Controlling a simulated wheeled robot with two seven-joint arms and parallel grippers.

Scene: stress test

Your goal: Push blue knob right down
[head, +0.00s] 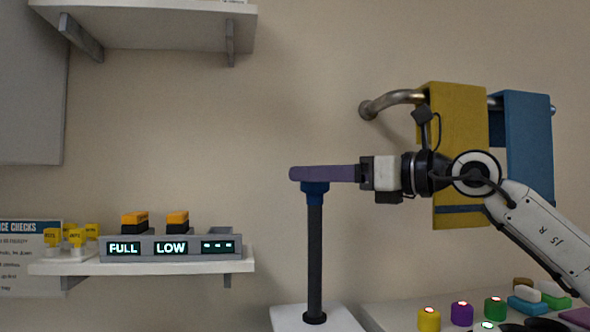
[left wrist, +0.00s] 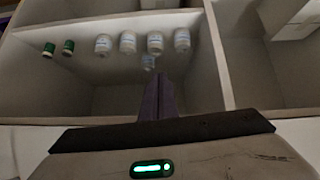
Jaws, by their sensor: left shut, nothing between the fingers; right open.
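The blue knob (head: 315,192) is a collar at the top of a dark upright post (head: 315,255), which stands on a white base (head: 318,320). My right gripper (head: 295,173) reaches in from the right. Its purple fingers lie level across the top of the knob, with their tips a little past it to the left. I cannot tell whether they touch it, and they hide its top. The fingers overlap edge-on; nothing shows held in them. My left gripper (left wrist: 160,78) shows only in the left wrist view, shut and empty, pointing toward a white compartment with bottles.
A yellow towel (head: 455,140) and a blue towel (head: 527,140) hang on a rail behind my right arm. A shelf at left holds a display box (head: 170,246). Coloured buttons (head: 461,313) stand at lower right. White bottles (left wrist: 127,42) line the compartment.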

